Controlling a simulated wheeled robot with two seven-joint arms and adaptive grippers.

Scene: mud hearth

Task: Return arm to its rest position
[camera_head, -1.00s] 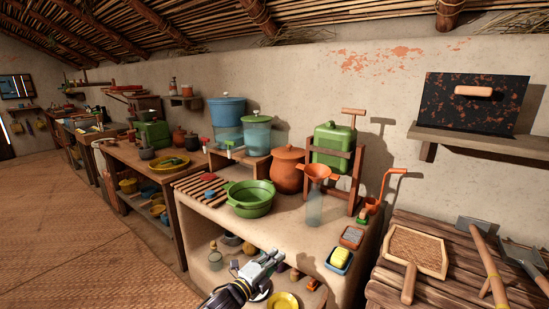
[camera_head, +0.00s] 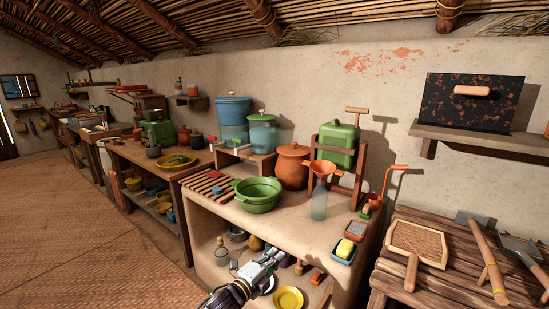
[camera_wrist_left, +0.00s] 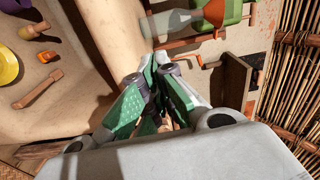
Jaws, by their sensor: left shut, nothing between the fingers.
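My left gripper (camera_head: 268,260) is in the lower middle of the head view, in front of the open lower shelf of the mud counter (camera_head: 228,222). Its fingers are together with nothing between them. In the left wrist view the green-padded fingers (camera_wrist_left: 155,88) also show closed, apart from the counter's rounded edge (camera_wrist_left: 115,35) beyond them. My right gripper is in neither view.
On the counter stand a green basin (camera_head: 257,196), a clay pot (camera_head: 292,168) and an orange funnel (camera_head: 323,170). A yellow bowl (camera_head: 289,298) is on the lower shelf. A wooden slatted table (camera_head: 440,285) is at the right. The floor (camera_head: 90,235) at left is open.

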